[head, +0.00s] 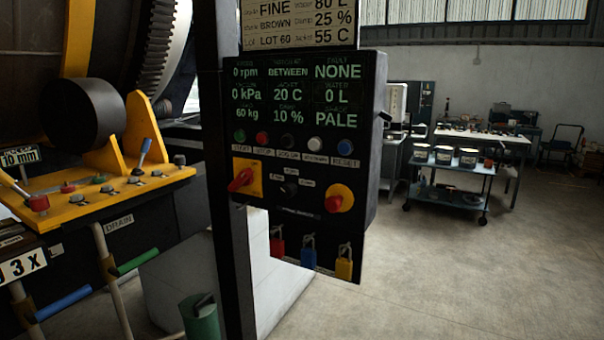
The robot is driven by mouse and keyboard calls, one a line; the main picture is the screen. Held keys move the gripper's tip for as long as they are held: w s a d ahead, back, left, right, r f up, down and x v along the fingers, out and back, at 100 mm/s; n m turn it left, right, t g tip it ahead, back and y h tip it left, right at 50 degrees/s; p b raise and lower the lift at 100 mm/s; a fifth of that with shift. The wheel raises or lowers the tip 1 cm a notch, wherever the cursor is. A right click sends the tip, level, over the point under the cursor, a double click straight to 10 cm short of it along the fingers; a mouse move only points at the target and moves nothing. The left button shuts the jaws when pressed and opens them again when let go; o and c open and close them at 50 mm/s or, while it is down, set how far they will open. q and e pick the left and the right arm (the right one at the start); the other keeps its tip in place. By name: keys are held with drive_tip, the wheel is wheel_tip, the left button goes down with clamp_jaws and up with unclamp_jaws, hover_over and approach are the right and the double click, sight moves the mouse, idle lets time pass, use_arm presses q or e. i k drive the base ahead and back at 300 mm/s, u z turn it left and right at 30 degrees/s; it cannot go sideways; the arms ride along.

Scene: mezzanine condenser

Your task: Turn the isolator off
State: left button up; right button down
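The control panel (300,235) is a dark box on a black post in the middle of the head view. A red rotary handle on a yellow square plate (255,188), which looks like the isolator, is at its lower left. The handle (240,180) lies slanted, its lower end toward the left; its position markings are too small to read. A red knob on a round yellow plate (340,197) is at the panel's lower right. The panel display (295,95) is lit and reads 0 rpm. Neither of my grippers is in view.
Several coloured buttons (290,141) run above the handle. Red, blue and yellow padlocks (308,257) hang below. A yellow lever console (100,195) and a large drum machine stand left. A trolley with tubs (450,180) stands behind right. The floor at right (480,280) is clear.

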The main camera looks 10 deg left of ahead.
sight(244, 177)
drive_tip(key=z, duration=0.2)
drive_tip(key=i, duration=0.9)
drive_tip(key=u, duration=0.25)
